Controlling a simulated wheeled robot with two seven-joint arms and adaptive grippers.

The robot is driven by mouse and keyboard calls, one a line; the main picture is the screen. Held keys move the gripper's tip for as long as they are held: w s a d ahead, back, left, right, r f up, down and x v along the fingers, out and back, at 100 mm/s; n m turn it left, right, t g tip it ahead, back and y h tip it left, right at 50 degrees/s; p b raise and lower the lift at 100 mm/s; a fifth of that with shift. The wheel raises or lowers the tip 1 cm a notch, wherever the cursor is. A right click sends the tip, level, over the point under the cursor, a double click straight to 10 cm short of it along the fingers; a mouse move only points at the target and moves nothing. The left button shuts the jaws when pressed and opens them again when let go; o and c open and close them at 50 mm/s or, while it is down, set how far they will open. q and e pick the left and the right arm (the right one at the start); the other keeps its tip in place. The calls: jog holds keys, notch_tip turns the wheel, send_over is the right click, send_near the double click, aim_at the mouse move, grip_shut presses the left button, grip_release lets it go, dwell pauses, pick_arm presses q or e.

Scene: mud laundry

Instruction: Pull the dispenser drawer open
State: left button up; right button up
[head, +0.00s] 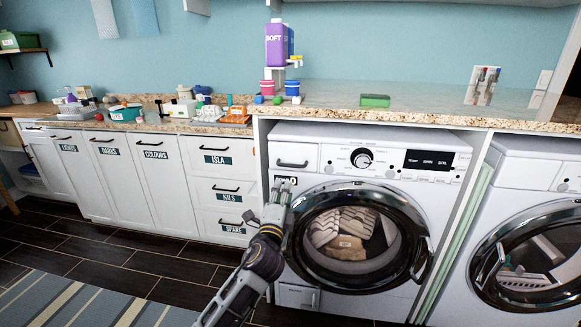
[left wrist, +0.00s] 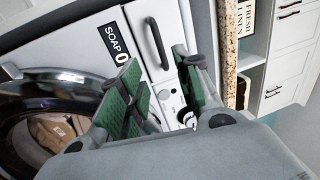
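The dispenser drawer (head: 296,153) is a white panel at the upper left of the left washing machine (head: 345,140). It looks flush with the front and has a dark bar handle (head: 292,163). The handle also shows in the left wrist view (left wrist: 157,43). My left gripper (head: 279,190) is just below the drawer, in front of a SOAP label it partly covers. In the left wrist view its green-padded fingers (left wrist: 158,75) are apart and empty. The handle appears beyond the gap between the fingertips; the remaining distance is hard to tell. My right gripper is not in view.
The machine's round glass door (head: 350,235) is closed, with laundry inside. A granite counter (head: 330,115) overhangs above. White cabinets (head: 120,160) with dark handles stand left, and a second washer (head: 530,230) right. Dark floor and a striped rug (head: 75,300) lie in front.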

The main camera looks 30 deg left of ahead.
aim_at(290, 166)
pick_arm(q)
jog(key=shift+w, duration=0.15)
jog(key=shift+b+x, duration=0.8)
jog(key=shift+x, duration=5.95)
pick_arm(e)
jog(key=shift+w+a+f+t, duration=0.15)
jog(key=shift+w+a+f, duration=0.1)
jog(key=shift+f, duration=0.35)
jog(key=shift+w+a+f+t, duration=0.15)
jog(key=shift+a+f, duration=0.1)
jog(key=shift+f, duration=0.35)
pick_arm(q)
jog(key=shift+c, duration=0.2)
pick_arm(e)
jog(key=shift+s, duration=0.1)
pick_arm(q)
grip_shut()
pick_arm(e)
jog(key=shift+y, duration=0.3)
